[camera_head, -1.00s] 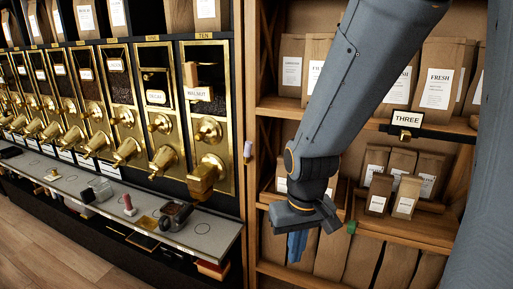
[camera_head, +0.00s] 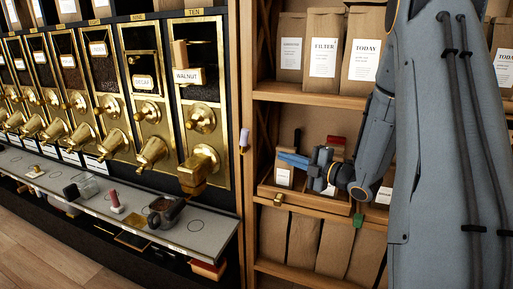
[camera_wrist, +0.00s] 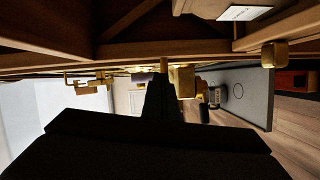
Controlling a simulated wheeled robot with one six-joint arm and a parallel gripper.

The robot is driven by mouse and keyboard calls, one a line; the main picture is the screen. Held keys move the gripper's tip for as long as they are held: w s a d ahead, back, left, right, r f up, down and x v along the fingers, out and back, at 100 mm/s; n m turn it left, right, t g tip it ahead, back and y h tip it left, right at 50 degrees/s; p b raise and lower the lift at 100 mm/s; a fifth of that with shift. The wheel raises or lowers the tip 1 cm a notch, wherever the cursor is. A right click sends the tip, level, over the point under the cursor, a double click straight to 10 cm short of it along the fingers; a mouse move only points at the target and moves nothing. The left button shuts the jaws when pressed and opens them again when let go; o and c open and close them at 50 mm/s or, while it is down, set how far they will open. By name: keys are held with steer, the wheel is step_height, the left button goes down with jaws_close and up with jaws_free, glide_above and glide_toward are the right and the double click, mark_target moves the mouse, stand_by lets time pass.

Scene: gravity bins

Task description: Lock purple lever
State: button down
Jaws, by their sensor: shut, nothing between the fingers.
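A small pale purple lever (camera_head: 244,140) stands upright on the wooden post between the gold-fronted bins and the shelves. My gripper (camera_head: 282,158) is to the right of the lever and a little lower in the picture, in front of the shelves. Its blue fingers are shut and empty and point left toward the post. They look apart from the lever. In the wrist view my gripper (camera_wrist: 158,85) shows as a dark shape. A small purplish patch beside it there may be the lever, but I cannot tell.
Gold-framed bins with spouts (camera_head: 198,169) stand left of the post. A grey counter (camera_head: 165,228) below holds a portafilter (camera_head: 163,211) and small items. Shelves at right hold paper bags (camera_head: 324,50). A wooden tray (camera_head: 322,200) with a brass knob lies just below my gripper.

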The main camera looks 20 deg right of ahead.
steer(key=s+n+y, duration=0.3)
steer(key=y, duration=0.1)
steer(key=p, duration=0.3)
glide_toward(246, 140)
steer(key=r+x, duration=0.1)
steer(key=x, duration=0.4)
steer(key=shift+w+a+f+n, duration=0.15)
steer(key=shift+w+n, duration=0.25)
steer(key=shift+w, duration=0.25)
